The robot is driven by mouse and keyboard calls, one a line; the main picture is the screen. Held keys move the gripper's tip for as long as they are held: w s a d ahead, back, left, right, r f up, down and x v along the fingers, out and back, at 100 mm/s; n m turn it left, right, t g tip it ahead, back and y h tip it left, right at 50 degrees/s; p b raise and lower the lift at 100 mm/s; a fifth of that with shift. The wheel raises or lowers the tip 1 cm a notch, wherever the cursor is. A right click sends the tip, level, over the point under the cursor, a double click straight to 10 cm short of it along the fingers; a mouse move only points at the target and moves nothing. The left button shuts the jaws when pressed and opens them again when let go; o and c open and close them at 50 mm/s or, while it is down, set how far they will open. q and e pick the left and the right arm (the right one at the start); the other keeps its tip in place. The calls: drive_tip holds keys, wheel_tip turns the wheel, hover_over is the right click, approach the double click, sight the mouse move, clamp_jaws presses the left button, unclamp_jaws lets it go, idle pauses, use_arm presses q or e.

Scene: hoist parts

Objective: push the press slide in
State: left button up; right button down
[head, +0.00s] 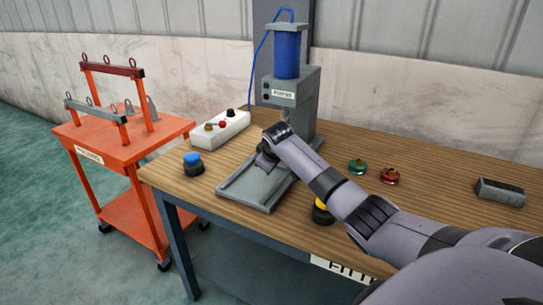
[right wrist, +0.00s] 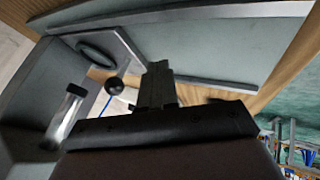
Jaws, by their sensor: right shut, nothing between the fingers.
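The press (head: 293,95) stands at the back of the wooden table, with a blue cylinder on top. Its grey slide track (head: 240,190) reaches forward over the tabletop. My right gripper (head: 266,160) is over the track, in front of the press, and partly hidden by my own wrist. In the right wrist view its fingers (right wrist: 157,82) are shut with nothing between them. Beside them are a grey plate with a black ring (right wrist: 97,50) and a black ball knob (right wrist: 114,86). Whether the fingers touch the slide cannot be told. My left gripper is not in view.
A control box (head: 220,130) and a blue button (head: 194,162) stand left of the track. A yellow-black button (head: 322,211), green ring (head: 357,166), red ring (head: 390,175) and grey block (head: 500,191) lie to the right. An orange cart (head: 120,147) stands left of the table.

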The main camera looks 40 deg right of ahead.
drive_tip(key=v, duration=0.6)
drive_tip(key=shift+s+r, duration=0.2)
drive_tip(key=shift+a, duration=0.1)
